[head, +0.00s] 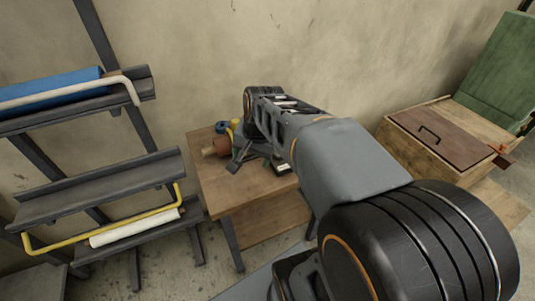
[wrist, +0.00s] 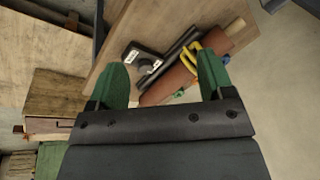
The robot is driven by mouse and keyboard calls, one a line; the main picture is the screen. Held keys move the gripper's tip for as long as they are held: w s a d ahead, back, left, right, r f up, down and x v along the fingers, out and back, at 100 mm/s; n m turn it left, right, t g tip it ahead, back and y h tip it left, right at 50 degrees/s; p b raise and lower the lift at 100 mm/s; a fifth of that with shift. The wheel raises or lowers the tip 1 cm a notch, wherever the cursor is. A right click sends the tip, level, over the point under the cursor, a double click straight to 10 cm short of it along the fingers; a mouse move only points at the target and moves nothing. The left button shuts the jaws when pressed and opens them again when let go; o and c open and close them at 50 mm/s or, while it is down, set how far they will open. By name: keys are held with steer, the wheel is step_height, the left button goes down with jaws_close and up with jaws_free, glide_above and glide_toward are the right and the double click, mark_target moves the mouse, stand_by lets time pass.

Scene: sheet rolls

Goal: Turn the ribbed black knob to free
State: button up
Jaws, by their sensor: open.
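A small black box (wrist: 136,52) with a pale patch sits on the small wooden table in the wrist view. A small dark round part (wrist: 146,66), which looks like the black knob, is at its lower edge. Its ribs and setting are too small to read. In the head view my arm covers much of the table; the box (head: 283,168) shows only in part and the knob cannot be made out.
On the table (head: 215,186), a brown roll (wrist: 184,80), dark bars (wrist: 178,47), and yellow (wrist: 217,40) and blue pieces lie close to the box. A rack (head: 100,195) with rolls stands left. A wooden chest (head: 436,128) stands right.

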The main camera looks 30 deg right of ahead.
steer(key=w+d+f+m+y+b, duration=0.1)
steer(key=w+d+f+m+b, duration=0.1)
steer(key=w+d+m, duration=0.45)
steer(key=m+y+b, duration=0.1)
steer(key=m+b, duration=0.1)
steer(key=m, duration=1)
glide_toward(279, 155)
steer(key=shift+m+t, duration=0.3)
steer(key=shift+m, duration=0.05)
steer(key=x, duration=0.5)
steer(key=d+x, duration=0.1)
steer(key=x, duration=0.2)
steer(key=shift+w+f+b, duration=0.25)
steer(key=shift+w+b, duration=0.05)
steer(key=shift+w+a+f, duration=0.25)
steer(key=shift+f, duration=0.4)
steer(key=shift+c, duration=0.3)
steer(key=c, duration=0.8)
steer(key=shift+c, duration=0.2)
